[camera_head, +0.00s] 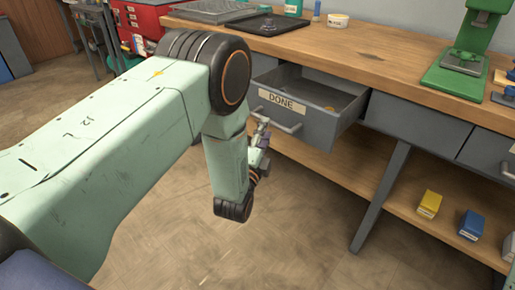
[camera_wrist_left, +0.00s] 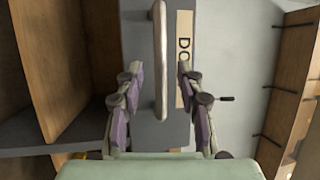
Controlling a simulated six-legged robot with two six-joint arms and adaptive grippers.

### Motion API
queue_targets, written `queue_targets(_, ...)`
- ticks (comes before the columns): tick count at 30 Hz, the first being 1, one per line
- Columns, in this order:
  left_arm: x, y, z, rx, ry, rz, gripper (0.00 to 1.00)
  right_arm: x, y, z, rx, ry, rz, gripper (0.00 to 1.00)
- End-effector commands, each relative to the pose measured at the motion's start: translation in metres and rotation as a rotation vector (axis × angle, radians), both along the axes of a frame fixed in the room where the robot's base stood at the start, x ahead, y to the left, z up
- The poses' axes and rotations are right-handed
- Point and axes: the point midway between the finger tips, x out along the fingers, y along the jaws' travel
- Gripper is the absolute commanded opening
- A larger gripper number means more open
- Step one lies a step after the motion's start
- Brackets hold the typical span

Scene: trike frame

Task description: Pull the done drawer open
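The done drawer (camera_head: 318,132) is grey, with a "DONE" label on its front, and stands pulled out from under the bench top. Its bar handle (camera_head: 287,126) also shows in the wrist view (camera_wrist_left: 160,60), running lengthwise between the fingers. My left gripper (camera_wrist_left: 160,67) is open, with one finger on each side of the handle and a visible gap on both sides. In the head view the gripper (camera_head: 262,133) is at the handle's left end, partly hidden by my arm. The label (camera_wrist_left: 184,45) is partly covered by a finger. My right gripper is in neither view.
The wooden bench top (camera_head: 385,66) carries a green press (camera_head: 470,52), a dark plate (camera_head: 268,25) and a grey tray (camera_head: 212,9). A lower shelf holds a yellow box (camera_head: 429,204) and a blue box (camera_head: 471,225). A slanted bench leg (camera_head: 381,197) stands right of the drawer. Floor in front is clear.

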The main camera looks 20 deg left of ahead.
Motion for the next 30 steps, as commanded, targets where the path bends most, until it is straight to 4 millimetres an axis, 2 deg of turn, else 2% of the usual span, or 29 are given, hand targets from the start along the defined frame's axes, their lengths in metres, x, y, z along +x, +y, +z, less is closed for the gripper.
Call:
queue_targets(1,-0.011,-0.001,-0.004,0.001,0.006,-0.001,0.37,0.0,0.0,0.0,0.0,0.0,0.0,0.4)
queue_targets(6,-0.044,-0.002,-0.009,0.0,0.005,0.0,0.37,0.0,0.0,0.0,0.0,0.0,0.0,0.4)
queue_targets(12,-0.068,-0.004,-0.013,0.0,0.003,-0.001,0.37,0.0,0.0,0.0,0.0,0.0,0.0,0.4)
queue_targets(17,-0.075,-0.004,-0.014,-0.001,0.001,-0.001,0.37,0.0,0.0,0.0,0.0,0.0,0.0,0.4)
queue_targets(30,-0.075,-0.004,-0.014,-0.003,0.001,-0.001,0.37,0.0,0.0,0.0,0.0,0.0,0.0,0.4)
